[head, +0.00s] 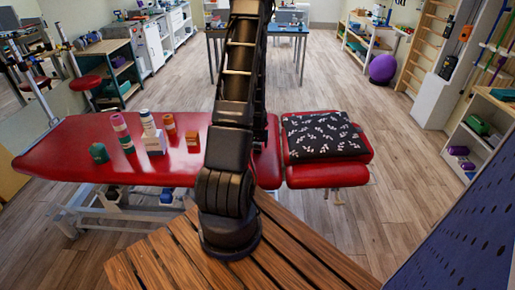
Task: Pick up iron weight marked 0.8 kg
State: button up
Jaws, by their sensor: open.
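No marking of 0.8 kg can be read in the head view, so I cannot tell which thing is the iron weight. A small dark green block-like thing (99,153) with a narrower top sits on the red treatment table (60,155), left of the other items. It may be a weight, but it is too small to tell. My arm rises through the middle of the view and leaves it at the top edge. My gripper is out of the picture. The arm hides part of the table.
Near the green thing stand a pink-topped cylinder (118,122), a white cylinder (148,121), a white box (154,144), an orange bottle (169,124) and an orange box (192,138). A black patterned cushion (323,135) lies on the right section. A blue perforated panel (460,235) stands right.

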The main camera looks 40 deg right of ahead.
grip_shut()
dwell(0.3)
jog(key=shift+r, duration=0.15)
